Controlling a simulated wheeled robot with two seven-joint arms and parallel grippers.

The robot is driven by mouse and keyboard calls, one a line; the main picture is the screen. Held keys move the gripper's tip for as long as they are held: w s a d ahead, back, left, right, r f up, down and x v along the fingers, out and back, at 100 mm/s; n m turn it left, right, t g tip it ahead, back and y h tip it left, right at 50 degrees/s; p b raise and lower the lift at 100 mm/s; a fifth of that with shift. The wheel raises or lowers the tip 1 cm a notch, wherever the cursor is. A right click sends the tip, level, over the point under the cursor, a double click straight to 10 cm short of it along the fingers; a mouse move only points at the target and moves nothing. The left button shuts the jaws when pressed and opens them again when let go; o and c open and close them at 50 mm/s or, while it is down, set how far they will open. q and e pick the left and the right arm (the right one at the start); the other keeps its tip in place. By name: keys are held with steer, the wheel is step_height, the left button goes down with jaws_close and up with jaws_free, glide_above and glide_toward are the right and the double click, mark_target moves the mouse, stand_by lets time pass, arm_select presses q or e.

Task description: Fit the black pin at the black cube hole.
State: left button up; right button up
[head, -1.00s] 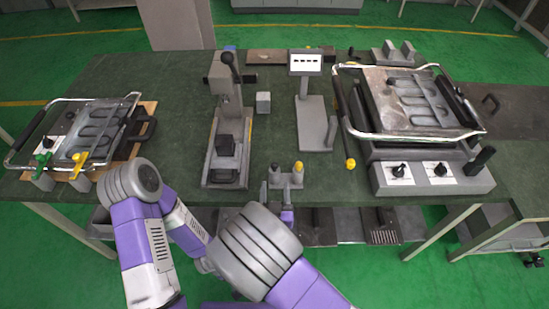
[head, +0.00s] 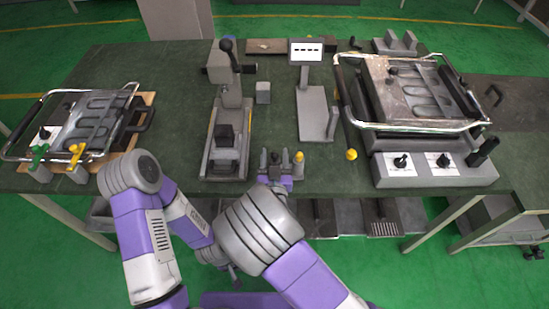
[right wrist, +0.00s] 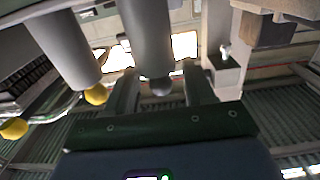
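The black cube (head: 225,135) sits in the grey lever fixture (head: 240,160) left of centre; its hole cannot be made out. The dark-tipped pin (head: 274,158) stands in a small holder at the table's front edge, beside a yellow-tipped pin (head: 299,158). My right gripper (head: 275,170) is at this holder, with its fingers either side of the dark-tipped pin. In the right wrist view the fingers are apart (right wrist: 163,92), and the pin's dark round tip (right wrist: 161,86) shows between them with gaps. My left gripper is mostly hidden behind my right arm.
A grey block (head: 263,93) and a display stand (head: 306,55) are behind the holder. A large heating plate unit (head: 435,170) stands at right, a smaller plate with a wire handle (head: 95,122) at left. Yellow tips (right wrist: 96,94) are close to the right gripper.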

jaws_close()
